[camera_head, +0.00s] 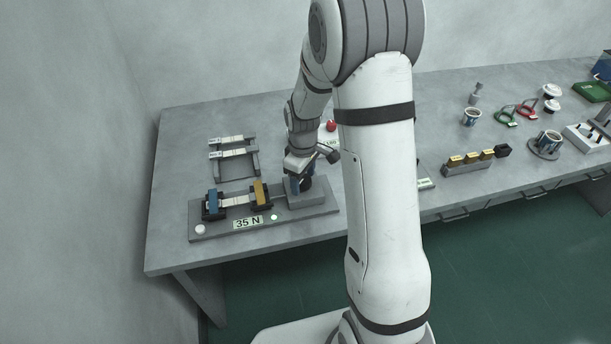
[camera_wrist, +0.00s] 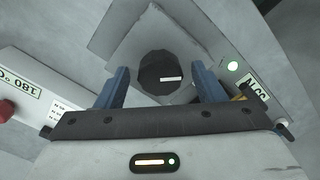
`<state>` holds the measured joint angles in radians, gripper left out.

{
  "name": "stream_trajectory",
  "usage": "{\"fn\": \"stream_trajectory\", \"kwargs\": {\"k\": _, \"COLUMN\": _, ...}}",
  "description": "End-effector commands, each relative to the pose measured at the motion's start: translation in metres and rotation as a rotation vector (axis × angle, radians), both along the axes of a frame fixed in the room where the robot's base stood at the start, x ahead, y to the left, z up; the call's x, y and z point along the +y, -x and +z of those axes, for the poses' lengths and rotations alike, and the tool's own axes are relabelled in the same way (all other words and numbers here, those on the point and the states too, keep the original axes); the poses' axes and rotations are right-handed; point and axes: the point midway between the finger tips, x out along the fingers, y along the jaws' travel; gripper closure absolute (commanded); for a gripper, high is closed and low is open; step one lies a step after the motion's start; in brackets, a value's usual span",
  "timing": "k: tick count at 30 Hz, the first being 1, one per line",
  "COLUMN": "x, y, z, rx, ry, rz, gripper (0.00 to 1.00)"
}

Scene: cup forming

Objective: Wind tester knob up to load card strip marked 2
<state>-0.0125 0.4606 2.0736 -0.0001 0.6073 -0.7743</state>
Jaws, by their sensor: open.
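The tester (camera_head: 215,232) is a grey base at the left of the bench, with a display (camera_head: 248,222) reading 35 N. A pale card strip (camera_head: 236,200) spans its blue clamp (camera_head: 212,202) and yellow clamp (camera_head: 260,193); I cannot read a mark on it. The dark faceted knob (camera_wrist: 163,76) with a white mark sits on the tester's right block (camera_head: 312,198). My gripper (camera_head: 300,186) is over that block. In the wrist view my gripper (camera_wrist: 160,70) is open, its blue fingers on either side of the knob with visible gaps.
A rack (camera_head: 238,178) behind the tester holds pale strips (camera_head: 226,140). A panel labelled 180 °C (camera_wrist: 22,82) with a red button (camera_wrist: 6,110) lies beside the tester.

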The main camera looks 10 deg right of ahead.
Motion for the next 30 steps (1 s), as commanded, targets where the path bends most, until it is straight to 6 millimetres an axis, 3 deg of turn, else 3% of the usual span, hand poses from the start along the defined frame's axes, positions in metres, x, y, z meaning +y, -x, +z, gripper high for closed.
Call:
{"fn": "stream_trajectory", "kwargs": {"k": 16, "x": 0.001, "y": 0.0, "z": 0.0, "rx": 0.0, "ry": 0.0, "rz": 0.001, "gripper": 0.81}}
{"fn": "stream_trajectory", "kwargs": {"k": 17, "x": -0.012, "y": 0.0, "z": 0.0, "rx": 0.0, "ry": 0.0, "rz": -0.005, "gripper": 0.82}}
{"fn": "stream_trajectory", "kwargs": {"k": 30, "x": 0.002, "y": -0.002, "z": 0.002, "rx": -0.007, "ry": -0.001, "rz": 0.001, "gripper": 0.81}}
